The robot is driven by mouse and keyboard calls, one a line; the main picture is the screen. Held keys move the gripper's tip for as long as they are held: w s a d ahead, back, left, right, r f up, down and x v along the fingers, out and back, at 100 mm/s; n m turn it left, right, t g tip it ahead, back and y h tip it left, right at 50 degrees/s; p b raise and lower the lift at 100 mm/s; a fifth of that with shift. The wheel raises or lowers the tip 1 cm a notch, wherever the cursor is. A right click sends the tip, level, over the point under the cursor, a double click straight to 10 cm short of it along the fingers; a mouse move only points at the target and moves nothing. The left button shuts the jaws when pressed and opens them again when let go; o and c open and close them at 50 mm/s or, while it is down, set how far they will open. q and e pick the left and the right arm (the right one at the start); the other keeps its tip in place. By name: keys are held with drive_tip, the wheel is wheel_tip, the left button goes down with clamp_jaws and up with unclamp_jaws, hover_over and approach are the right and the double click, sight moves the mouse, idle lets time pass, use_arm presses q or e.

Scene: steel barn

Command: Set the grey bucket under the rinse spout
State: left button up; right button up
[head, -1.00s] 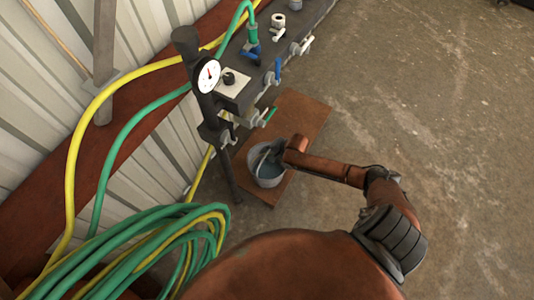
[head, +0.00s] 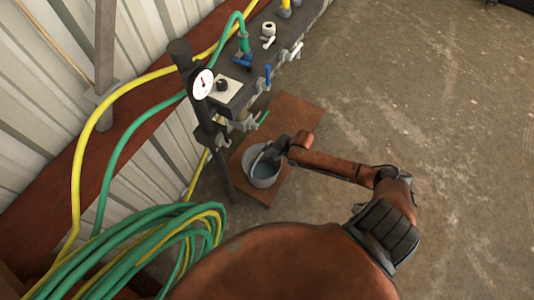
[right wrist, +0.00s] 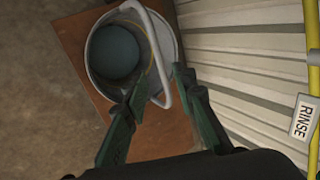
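The grey bucket (head: 263,181) stands upright on a brown board on the floor, with a bluish inside. It also shows in the right wrist view (right wrist: 96,73), with its pale bail handle (right wrist: 164,78) raised in an arc over the near rim. My right gripper (head: 268,156) is over the bucket's rim. In the right wrist view its two green fingers (right wrist: 160,78) are apart, with the handle between them and not clamped. A RINSE label (right wrist: 302,118) hangs by a yellow hose at the right of that view. I cannot tell which outlet is the rinse spout. My left gripper is out of view.
The brown board (head: 291,115) lies beside a dark post with a gauge (head: 203,84). A dark manifold with several valves (head: 240,100) runs along the ribbed wall. Coiled green and yellow hoses (head: 150,240) hang at lower left. The concrete floor (head: 430,110) on the right is clear.

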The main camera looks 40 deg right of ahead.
drive_tip(key=shift+v, duration=1.25)
drive_tip(key=shift+f, duration=0.1)
drive_tip(key=s+d+f+n+g+h, duration=0.1)
drive_tip(key=s+d+f+n+h, duration=0.15)
drive_tip(key=s+f, duration=0.95)
drive_tip(key=s+d+f+n+g+h, duration=0.1)
drive_tip(key=s+d+f+n, duration=0.3)
drive_tip(key=s+f, duration=0.8)
drive_tip(key=s+a+f+n+g, duration=0.1)
drive_tip(key=s+a+f+n, duration=0.2)
drive_tip(key=s, duration=0.8)
drive_tip(key=s+a+f+n+g, duration=0.2)
drive_tip(key=s+a+f, duration=0.3)
drive_tip(key=s, duration=0.6)
drive_tip(key=s+a+f+n+g, duration=0.1)
drive_tip(key=s+a+f+n, duration=0.2)
drive_tip(key=s, duration=0.8)
drive_tip(key=shift+s+a+f+n+g+y, duration=0.3)
drive_tip(key=shift+s+a+f+n+y, duration=0.1)
drive_tip(key=shift+a+f, duration=0.55)
